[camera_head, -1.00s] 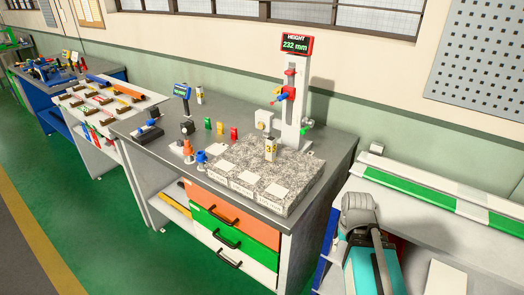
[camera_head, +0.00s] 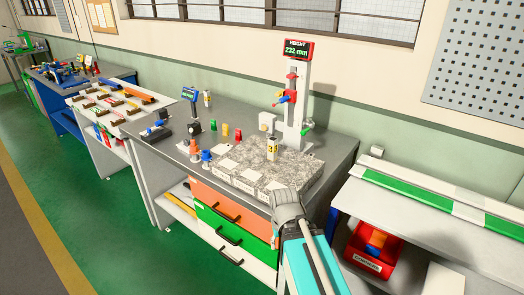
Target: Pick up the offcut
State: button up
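I cannot pick out the offcut for certain. A pale block with a yellow, numbered face (camera_head: 272,148) stands upright on the speckled granite plate (camera_head: 305,181). A red bin (camera_head: 361,258) with a white label sits in the right bench, and orange and blue pieces (camera_head: 377,242) show in it. The label is too small to read surely. My teal and grey arm reaches up from the bottom edge in front of the drawer bench. My gripper does not show.
A height gauge (camera_head: 296,95) reading 232 mm stands behind the plate. Small coloured pieces (camera_head: 225,131) stand on the grey bench top. A green and white profile (camera_head: 425,198) lies along the right bench. Green floor (camera_head: 120,225) is clear at left.

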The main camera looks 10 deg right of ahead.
aim_at(273, 142)
jog(key=u, duration=0.15)
jog(key=k, duration=0.65)
jog(key=z, duration=1)
jog(key=i, duration=1)
